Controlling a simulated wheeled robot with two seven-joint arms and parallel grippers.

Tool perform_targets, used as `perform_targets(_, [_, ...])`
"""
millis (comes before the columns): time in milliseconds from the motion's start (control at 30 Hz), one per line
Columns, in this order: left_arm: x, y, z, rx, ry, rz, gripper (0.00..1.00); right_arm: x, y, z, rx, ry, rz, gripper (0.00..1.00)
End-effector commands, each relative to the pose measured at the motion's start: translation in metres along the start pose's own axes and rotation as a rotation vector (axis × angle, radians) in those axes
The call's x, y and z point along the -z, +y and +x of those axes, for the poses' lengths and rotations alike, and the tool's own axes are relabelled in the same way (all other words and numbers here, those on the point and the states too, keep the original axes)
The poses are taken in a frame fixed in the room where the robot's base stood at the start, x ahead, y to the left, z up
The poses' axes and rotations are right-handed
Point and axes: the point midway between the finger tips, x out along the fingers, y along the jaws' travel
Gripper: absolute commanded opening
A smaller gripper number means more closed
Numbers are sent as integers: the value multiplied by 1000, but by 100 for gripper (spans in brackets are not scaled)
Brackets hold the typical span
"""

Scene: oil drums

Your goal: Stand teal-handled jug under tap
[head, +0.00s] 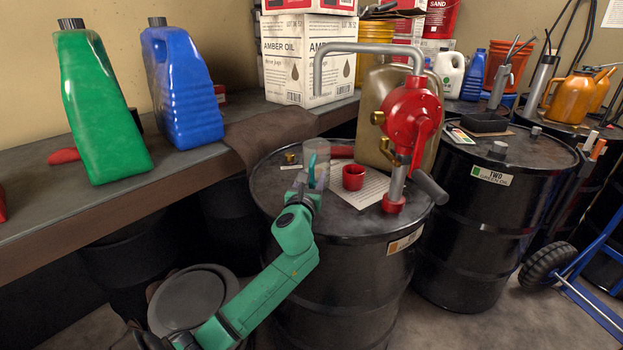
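The teal-handled jug (321,150) is a small clear, greyish vessel, upright at the left part of the nearest black drum's top (270,195). Its teal handle faces me. My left gripper (311,180), on my green arm, is at the handle and appears shut on it; the fingers are small and partly merge with the jug. The tap is the grey bent pipe (355,47) of a red hand pump (411,117); its open end points down above the jug, well clear of its rim. Whether the jug's base touches the drum is hidden. My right gripper is out of view.
A red cup (353,177) and a paper sheet (372,187) lie just right of the jug. A brass fitting (290,158) is left of it. A tan can (390,95) stands behind the pump. Green (95,110) and blue (182,90) bottles stand on the bench.

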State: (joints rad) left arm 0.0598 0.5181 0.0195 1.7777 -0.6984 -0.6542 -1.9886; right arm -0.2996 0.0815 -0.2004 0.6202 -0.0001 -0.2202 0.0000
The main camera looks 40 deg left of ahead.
Motion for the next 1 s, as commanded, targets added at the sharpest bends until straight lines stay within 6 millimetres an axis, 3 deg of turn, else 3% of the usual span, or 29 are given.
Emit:
perform_targets(267, [1,0,-12,1,1,1,55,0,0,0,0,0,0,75])
perform_targets(700, [3,0,-126,1,4,0,55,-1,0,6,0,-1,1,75])
perform_targets(833, [1,0,-143,0,1,0,55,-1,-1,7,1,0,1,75])
perform_targets(1000, [0,0,-146,-1,0,0,55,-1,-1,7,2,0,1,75])
